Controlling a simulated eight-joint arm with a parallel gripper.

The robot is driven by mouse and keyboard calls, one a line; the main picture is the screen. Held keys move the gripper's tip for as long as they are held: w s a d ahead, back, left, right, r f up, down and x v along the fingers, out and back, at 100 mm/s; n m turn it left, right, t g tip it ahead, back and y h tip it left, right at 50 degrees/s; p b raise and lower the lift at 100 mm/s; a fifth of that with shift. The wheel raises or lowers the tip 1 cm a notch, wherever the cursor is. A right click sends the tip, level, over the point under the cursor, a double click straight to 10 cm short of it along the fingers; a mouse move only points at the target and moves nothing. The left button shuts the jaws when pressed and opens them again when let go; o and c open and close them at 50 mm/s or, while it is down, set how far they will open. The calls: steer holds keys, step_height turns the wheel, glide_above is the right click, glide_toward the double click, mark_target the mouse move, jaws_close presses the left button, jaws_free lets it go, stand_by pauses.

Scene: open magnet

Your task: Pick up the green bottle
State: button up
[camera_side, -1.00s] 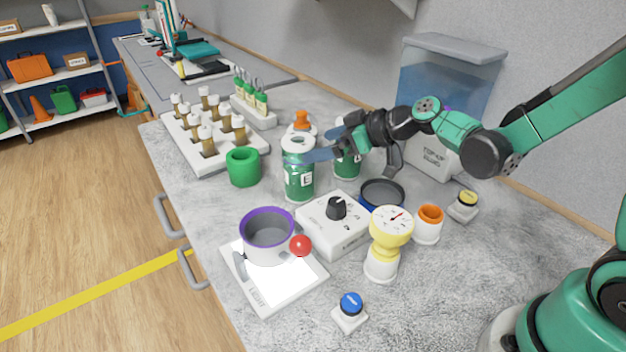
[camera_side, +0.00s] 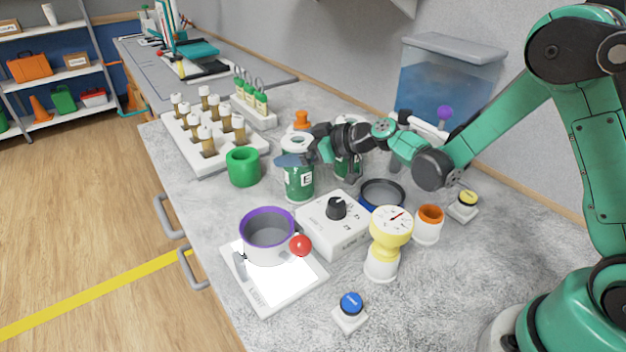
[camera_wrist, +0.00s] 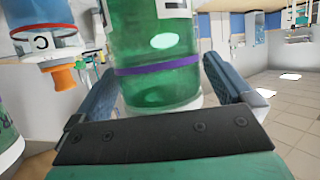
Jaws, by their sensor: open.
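A green bottle with a white cap and a white label marked "E" (camera_side: 299,183) stands upright on the bench in the side view. In the wrist view a green bottle with a purple band (camera_wrist: 162,85) stands between my two blue fingers. My gripper (camera_side: 290,160) is open around the upper part of the front bottle in the side view. In the wrist view a gap shows between the bottle and the right finger of the gripper (camera_wrist: 160,88); contact at the left finger is unclear. A second green bottle (camera_side: 347,166) stands just behind, partly hidden by my wrist.
A green cup (camera_side: 243,167) and a vial rack (camera_side: 180,146) stand to the left. A control box with a knob (camera_side: 322,232), a pot (camera_side: 268,240), a yellow gauge (camera_side: 390,228) and a blue-rimmed dish (camera_side: 382,193) stand in front. An orange-topped item (camera_side: 301,119) is behind.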

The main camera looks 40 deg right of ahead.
jaws_close()
